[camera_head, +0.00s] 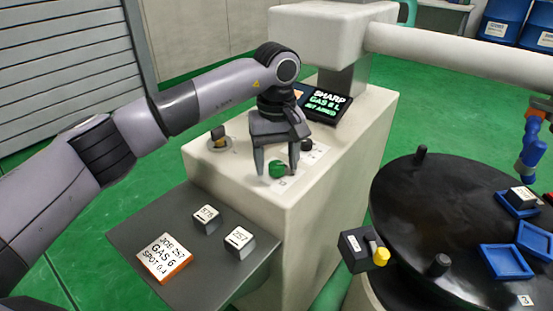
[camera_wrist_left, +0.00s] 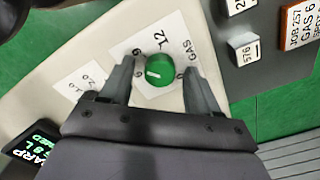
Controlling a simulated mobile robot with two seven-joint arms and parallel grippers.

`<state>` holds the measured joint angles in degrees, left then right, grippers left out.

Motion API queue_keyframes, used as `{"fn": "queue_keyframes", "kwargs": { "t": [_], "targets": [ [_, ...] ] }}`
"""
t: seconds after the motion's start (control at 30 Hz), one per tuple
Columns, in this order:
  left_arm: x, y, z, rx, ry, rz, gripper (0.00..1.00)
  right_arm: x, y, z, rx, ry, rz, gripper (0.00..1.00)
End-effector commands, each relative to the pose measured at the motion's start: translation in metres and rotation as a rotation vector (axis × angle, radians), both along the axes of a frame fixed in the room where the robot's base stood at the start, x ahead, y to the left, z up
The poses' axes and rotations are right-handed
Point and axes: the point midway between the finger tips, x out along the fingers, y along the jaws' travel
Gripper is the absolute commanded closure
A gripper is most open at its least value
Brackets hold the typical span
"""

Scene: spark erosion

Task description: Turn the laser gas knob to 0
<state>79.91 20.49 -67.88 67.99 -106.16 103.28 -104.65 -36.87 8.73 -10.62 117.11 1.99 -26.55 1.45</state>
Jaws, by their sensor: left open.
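The green gas knob (camera_head: 277,169) sits on a white label plate on the top of the cream machine, near its front edge. In the left wrist view the knob (camera_wrist_left: 158,70) carries a short white mark on its left side. The plate around it reads 12, 9 and GAS; other numbers are partly hidden by the fingers. My left gripper (camera_head: 278,173) is open, pointing down, with one finger on each side of the knob. In the wrist view I see gaps between fingers and knob. My right gripper is out of view.
A grey shelf (camera_head: 135,236) holds an orange-edged job card (camera_head: 164,257) and small blocks. A black round table (camera_head: 410,215) with blue trays is at right.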

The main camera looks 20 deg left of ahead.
Motion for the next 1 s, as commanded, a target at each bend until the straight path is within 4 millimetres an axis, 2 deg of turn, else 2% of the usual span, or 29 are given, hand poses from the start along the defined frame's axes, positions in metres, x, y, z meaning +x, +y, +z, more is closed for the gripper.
{"fn": "queue_keyframes", "kwargs": {
  "t": [0.07,0.1,0.27,0.67,1.0],
  "targets": [
    [0.000,0.000,0.000,0.000,0.000,0.000,0.39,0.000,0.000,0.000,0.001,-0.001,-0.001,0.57],
    [0.000,0.000,0.000,0.000,0.000,0.000,0.42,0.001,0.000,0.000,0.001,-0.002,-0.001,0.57],
    [0.000,0.000,0.000,-0.001,0.001,0.001,0.94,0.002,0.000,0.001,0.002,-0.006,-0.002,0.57],
    [0.000,0.000,0.001,-0.001,0.001,0.056,0.95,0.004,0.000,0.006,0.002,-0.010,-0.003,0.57],
    [0.000,0.001,0.002,0.000,0.001,0.300,0.95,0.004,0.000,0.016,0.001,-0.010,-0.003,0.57]
  ]
}}
